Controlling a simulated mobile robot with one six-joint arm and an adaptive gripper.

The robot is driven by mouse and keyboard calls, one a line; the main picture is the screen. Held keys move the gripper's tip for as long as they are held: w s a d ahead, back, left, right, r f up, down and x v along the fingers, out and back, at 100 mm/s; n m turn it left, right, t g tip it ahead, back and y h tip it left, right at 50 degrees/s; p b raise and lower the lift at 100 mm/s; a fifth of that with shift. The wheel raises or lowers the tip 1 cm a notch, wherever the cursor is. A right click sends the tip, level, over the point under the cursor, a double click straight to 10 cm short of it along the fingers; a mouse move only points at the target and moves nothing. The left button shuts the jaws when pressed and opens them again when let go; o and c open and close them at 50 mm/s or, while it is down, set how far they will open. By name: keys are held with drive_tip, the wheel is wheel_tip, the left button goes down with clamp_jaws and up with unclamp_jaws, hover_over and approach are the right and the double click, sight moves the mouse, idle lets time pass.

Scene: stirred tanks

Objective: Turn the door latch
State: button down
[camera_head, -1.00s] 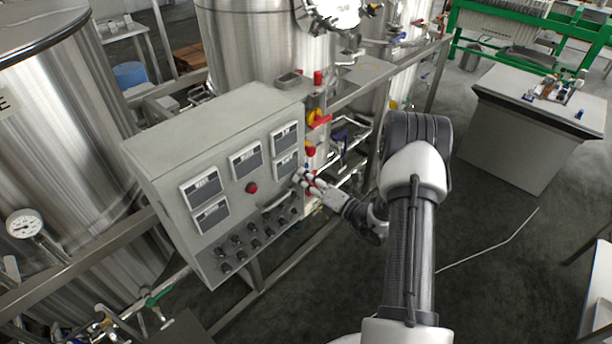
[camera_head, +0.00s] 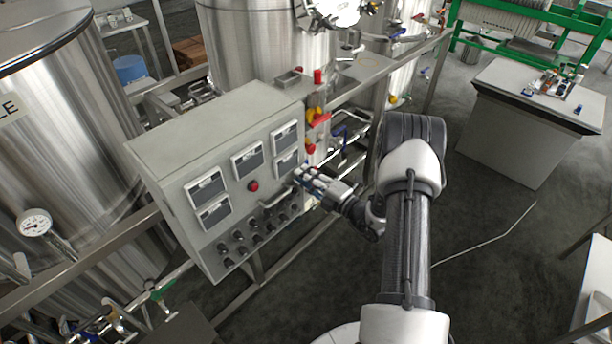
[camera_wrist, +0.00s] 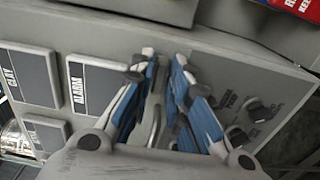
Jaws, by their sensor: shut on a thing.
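A grey control cabinet (camera_head: 215,130) stands at the centre of the head view, with its front panel facing me. My gripper (camera_head: 299,174) reaches the panel's right end from the right. In the wrist view, its blue-padded fingers (camera_wrist: 164,75) are on either side of the grey latch lever (camera_wrist: 154,118) and shut on it. The fingers hide part of the latch, and its exact angle is hard to tell.
Several framed display windows (camera_head: 247,160), a red button (camera_head: 253,186) and rows of black knobs (camera_head: 239,236) are on the panel. Steel tanks (camera_head: 60,140) stand left and behind. Pipes and a red-yellow valve (camera_head: 317,117) are close right. Open floor (camera_head: 475,225) lies right.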

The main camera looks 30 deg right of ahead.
drive_tip(key=shift+d+r, duration=0.1)
idle(0.3)
drive_tip(key=c, duration=1.7)
unclamp_jaws()
drive_tip(key=v, duration=1.2)
